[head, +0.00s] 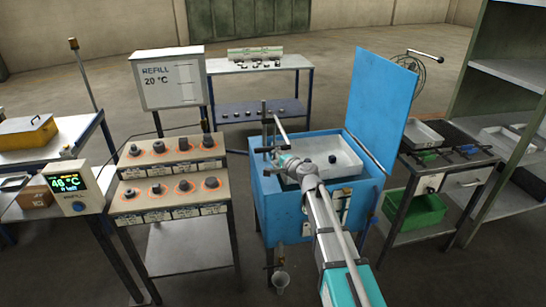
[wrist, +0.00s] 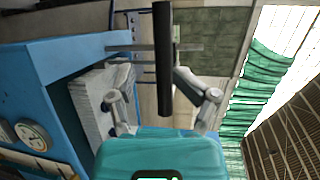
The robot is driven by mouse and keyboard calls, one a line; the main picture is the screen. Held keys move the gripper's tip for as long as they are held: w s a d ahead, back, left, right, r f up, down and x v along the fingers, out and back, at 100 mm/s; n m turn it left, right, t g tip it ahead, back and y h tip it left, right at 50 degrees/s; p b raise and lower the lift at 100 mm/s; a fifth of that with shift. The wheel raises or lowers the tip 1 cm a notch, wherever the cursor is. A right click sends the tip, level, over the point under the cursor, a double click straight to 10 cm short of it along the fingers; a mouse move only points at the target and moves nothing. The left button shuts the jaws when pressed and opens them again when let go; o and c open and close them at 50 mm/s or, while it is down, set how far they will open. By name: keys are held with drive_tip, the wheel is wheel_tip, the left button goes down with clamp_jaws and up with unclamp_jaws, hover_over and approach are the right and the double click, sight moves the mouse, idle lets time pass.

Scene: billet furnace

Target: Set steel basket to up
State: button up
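A blue tank (head: 280,195) stands open with its blue lid (head: 385,105) raised. A pale grey tray-like insert (head: 345,142) fills its top and holds a small dark piece (head: 333,158); I cannot tell whether this insert is the steel basket. A lever handle (head: 281,130) rises at the tank's left rim, by an upright post. The wrist view shows a black bar (wrist: 163,60), which looks like this handle, between my fingers. My gripper (wrist: 155,85) is open, with a finger on each side of the bar and gaps between. My arm partly hides the tank front in the head view.
On the left, a two-tier stand (head: 170,170) holds several dark parts on orange-ringed spots, below a refill box (head: 168,80). A side table (head: 440,160) with a green bin (head: 415,212) stands right of the tank. A shelf (head: 500,100) stands at far right.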

drive_tip(key=p+v, duration=0.2)
drive_tip(key=v, duration=1.2)
drive_tip(key=shift+r, duration=0.35)
idle(1.2)
drive_tip(key=shift+a+f, duration=0.1)
idle(0.4)
